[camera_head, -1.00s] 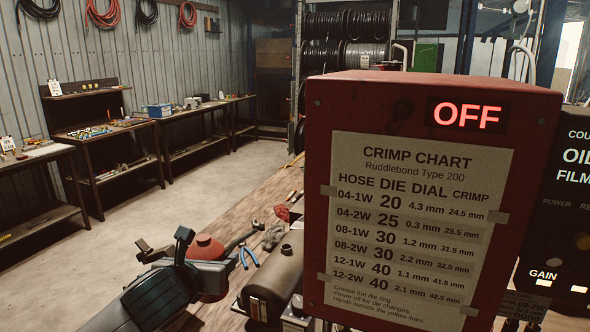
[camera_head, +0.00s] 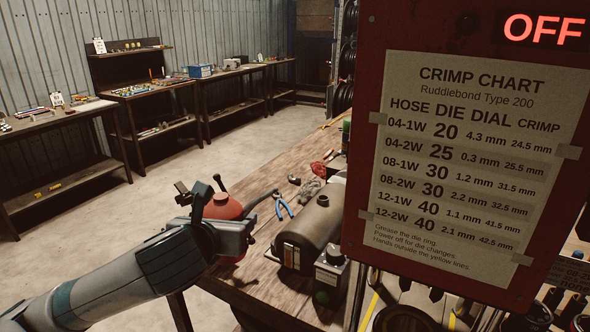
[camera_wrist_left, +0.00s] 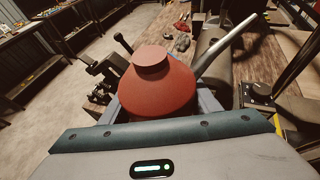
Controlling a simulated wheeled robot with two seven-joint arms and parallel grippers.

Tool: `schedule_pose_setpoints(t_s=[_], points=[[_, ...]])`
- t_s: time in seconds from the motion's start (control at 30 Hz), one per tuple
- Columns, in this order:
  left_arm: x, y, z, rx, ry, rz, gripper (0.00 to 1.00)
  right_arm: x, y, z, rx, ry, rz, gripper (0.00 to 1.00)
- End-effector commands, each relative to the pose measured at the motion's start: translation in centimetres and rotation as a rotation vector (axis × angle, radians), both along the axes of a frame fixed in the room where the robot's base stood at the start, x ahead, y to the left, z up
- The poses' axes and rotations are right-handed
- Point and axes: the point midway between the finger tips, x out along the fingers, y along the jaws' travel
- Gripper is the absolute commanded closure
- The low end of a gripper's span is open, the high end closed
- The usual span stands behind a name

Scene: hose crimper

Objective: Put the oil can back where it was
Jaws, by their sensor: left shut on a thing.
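I cannot tell whether the can touches the bench. My right gripper is not in view.
The wooden bench (camera_head: 262,284) holds a brown cylindrical tank (camera_head: 315,222), blue-handled pliers (camera_head: 284,208) and a grey rag (camera_head: 304,190). The red crimp chart panel (camera_head: 362,220) blocks the right side. Open floor (camera_head: 150,195) lies left of the bench.

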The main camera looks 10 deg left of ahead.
Motion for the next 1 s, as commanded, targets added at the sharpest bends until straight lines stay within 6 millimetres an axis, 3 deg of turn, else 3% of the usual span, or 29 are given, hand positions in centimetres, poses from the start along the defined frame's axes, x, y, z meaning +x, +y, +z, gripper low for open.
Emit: schedule_pose_setpoints(t_s=[0.27, 0.47, 0.8, 1.0], points=[[-0.6, -0.5, -3.0, -0.016, 0.002, -0.013, 0.79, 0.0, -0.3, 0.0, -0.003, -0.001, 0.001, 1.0], [-1.8, -0.9, -6.9, -0.029, 0.004, -0.02, 0.79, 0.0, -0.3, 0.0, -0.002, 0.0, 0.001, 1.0], [-5.1, -0.7, -13.7, -0.027, 0.002, -0.013, 0.79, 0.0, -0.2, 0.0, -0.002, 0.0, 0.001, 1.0], [-7.1, -0.3, -16.4, -0.013, 0.0, -0.004, 0.79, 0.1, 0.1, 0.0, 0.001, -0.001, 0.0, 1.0]])
